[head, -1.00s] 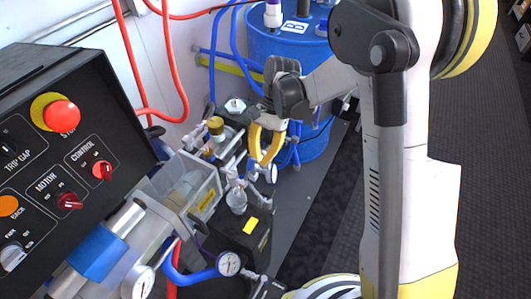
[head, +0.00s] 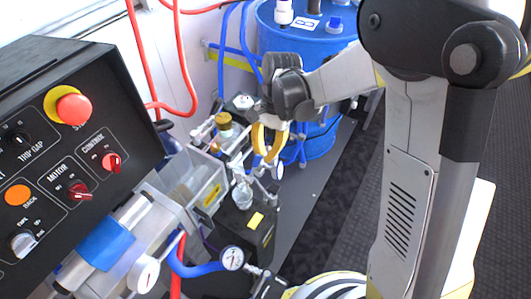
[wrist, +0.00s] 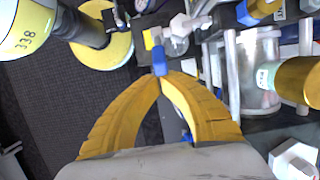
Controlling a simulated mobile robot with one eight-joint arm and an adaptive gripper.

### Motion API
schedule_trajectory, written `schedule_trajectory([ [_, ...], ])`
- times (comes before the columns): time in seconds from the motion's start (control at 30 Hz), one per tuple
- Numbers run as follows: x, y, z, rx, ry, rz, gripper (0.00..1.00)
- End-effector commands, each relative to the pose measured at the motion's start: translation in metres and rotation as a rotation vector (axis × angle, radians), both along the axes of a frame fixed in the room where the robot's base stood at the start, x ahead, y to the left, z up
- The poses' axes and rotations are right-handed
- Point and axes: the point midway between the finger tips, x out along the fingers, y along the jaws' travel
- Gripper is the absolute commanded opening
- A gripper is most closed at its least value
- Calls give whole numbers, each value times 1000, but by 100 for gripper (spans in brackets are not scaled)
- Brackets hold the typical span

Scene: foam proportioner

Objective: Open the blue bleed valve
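My gripper (wrist: 160,78) has yellow curved fingers whose tips come together at a small blue lever (wrist: 161,60) in the wrist view. I take this lever to be the blue bleed valve's handle. The tips touch or nearly touch its lower end; whether they pinch it is hard to tell. In the head view my gripper (head: 268,160) points down among the valves and fittings, and its fingers and wrist cover the lever.
A brass-capped cylinder (wrist: 298,80) and clear canister (wrist: 257,72) stand right of the fingers. The head view shows a black control panel (head: 72,150), clear bin (head: 195,185), pressure gauge (head: 232,258) and blue drum (head: 300,45). Dark floor lies right.

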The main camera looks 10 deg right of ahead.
Motion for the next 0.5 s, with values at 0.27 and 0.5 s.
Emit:
schedule_trajectory([
  [0.27,-8,6,15,-134,-172,6,0],
  [0.5,-17,13,25,-176,-229,6,0],
])
